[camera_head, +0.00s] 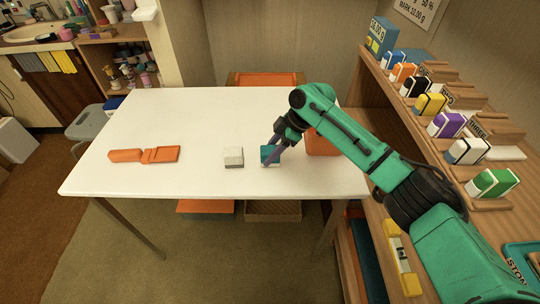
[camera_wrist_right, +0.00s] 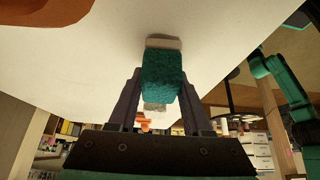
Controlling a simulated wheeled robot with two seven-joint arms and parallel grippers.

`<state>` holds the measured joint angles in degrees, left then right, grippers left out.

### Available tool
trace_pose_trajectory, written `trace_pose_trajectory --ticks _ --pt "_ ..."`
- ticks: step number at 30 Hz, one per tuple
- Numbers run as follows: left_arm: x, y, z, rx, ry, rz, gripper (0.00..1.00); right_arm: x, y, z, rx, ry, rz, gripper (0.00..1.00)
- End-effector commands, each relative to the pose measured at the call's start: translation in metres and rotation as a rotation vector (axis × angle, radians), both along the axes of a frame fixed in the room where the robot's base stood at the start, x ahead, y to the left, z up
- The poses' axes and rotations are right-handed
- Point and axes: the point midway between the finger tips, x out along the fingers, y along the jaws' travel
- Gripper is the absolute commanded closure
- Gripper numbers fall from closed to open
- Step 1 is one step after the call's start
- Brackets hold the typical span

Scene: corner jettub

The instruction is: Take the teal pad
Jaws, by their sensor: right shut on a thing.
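The teal pad (camera_head: 269,151) is a small block at the front right part of the white table (camera_head: 190,120). My right gripper (camera_head: 274,154) comes down from the right and is shut on the teal pad. In the wrist view the fuzzy teal pad (camera_wrist_right: 161,78) sits between both fingers of my right gripper (camera_wrist_right: 159,84), with a pale band at its far end by the table top. I cannot tell whether the pad touches the table. My left gripper is not in view.
A grey-white block (camera_head: 233,157) stands just left of the pad. An orange tool (camera_head: 145,155) lies further left. An orange block (camera_head: 321,143) is partly hidden behind my right arm. A wooden shelf (camera_head: 440,165) with several coloured pads runs along the right.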

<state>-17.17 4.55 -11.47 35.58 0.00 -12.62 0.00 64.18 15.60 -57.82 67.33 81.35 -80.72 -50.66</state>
Motion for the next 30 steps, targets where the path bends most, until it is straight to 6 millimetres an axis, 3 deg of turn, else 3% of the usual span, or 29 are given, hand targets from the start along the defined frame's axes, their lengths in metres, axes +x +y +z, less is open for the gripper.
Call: trace_pose_trajectory --ticks 3,30 --pt "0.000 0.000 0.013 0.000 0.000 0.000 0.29 0.000 0.000 0.014 0.000 -0.001 0.001 1.00" --pt "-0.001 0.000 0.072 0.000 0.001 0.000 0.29 0.000 0.000 0.077 0.001 0.001 0.001 1.00"
